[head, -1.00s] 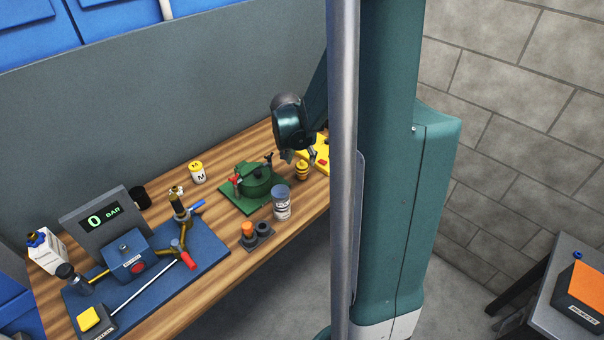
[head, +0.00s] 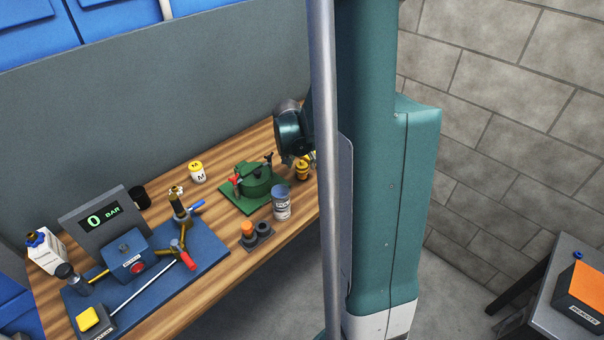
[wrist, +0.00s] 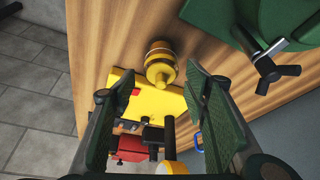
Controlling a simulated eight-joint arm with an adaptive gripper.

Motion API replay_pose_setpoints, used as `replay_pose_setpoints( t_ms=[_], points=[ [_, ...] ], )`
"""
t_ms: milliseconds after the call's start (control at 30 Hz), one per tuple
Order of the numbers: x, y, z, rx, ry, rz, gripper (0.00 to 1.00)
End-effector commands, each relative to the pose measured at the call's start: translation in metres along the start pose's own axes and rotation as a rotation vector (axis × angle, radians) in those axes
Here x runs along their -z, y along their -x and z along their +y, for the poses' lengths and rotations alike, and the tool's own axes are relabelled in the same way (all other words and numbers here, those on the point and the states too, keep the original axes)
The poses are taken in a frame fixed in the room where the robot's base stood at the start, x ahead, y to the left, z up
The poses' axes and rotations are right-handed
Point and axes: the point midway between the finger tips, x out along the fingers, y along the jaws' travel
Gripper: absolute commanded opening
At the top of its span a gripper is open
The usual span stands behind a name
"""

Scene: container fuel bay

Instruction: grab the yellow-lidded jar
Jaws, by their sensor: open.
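The yellow-lidded jar (head: 197,172) is white with a dark letter on its side. It stands upright on the wooden bench in the head view, behind and left of the green pot-like device. It does not show in the wrist view. My gripper (wrist: 158,112) is open, its two green pads wide apart with nothing held between them. In the head view my gripper (head: 298,160) is to the right of the jar and well apart from it, over the right part of the bench, partly hidden by my column.
A ribbed yellow object (wrist: 160,66) stands just beyond my fingertips, beside a yellow block (wrist: 125,90). A blue board with a gauge (head: 104,215) fills the bench's left.

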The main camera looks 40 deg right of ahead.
Motion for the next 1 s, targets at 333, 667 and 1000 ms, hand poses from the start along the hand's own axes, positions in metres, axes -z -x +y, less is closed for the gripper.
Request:
replay_pose_setpoints(
  t_ms=[333,667,1000],
  points=[
    [0.000,-0.027,-0.001,0.000,0.000,0.000,0.45],
    [-0.001,-0.030,-0.001,0.000,0.001,0.000,0.45],
    [-0.001,-0.030,-0.001,0.000,0.000,0.000,0.45]
  ],
)
